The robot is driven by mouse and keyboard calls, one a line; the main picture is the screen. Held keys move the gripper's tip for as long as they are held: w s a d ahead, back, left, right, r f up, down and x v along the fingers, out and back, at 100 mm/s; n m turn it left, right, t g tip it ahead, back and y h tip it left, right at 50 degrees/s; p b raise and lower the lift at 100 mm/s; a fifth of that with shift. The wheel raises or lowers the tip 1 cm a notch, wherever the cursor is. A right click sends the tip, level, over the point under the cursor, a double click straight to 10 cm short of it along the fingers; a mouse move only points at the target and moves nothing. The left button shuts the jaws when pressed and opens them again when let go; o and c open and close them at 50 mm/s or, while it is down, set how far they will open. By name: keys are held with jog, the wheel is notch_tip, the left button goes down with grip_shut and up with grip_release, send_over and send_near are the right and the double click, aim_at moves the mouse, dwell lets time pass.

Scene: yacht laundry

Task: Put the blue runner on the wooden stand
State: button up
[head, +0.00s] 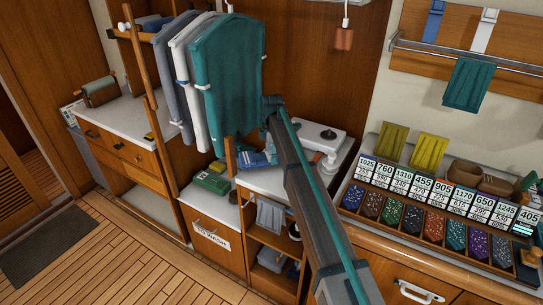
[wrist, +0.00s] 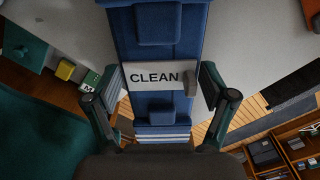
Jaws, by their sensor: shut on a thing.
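The blue runner (wrist: 165,55) fills the middle of the wrist view, with a white band reading CLEAN and pale stripes at its lower end. My gripper (wrist: 160,105) has one finger on each side of it and is shut on it. In the head view a striped blue piece (head: 252,159), apparently the runner, shows beside my arm over the middle counter. The gripper's fingertips are hidden there. A small wooden stand (head: 99,92) with a green roll stands on the far left counter; I cannot tell whether it is the task's stand.
Grey, white and teal garments (head: 228,70) hang left of my arm. A green folded pile (head: 212,180) lies on the lower counter by the TO WASH bin (head: 210,235). A white appliance (head: 318,138) stands right of the arm. A compartmented tray (head: 430,225) fills the right counter.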

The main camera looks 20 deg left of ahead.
jog(key=shift+f, duration=0.65)
jog(key=shift+f, duration=0.15)
jog(key=o, duration=1.1)
jog(key=shift+o, duration=0.2)
notch_tip(320, 180, up, 12)
jog(key=b, duration=0.2)
jog(key=shift+r+b, duration=0.2)
jog(key=shift+b, duration=0.15)
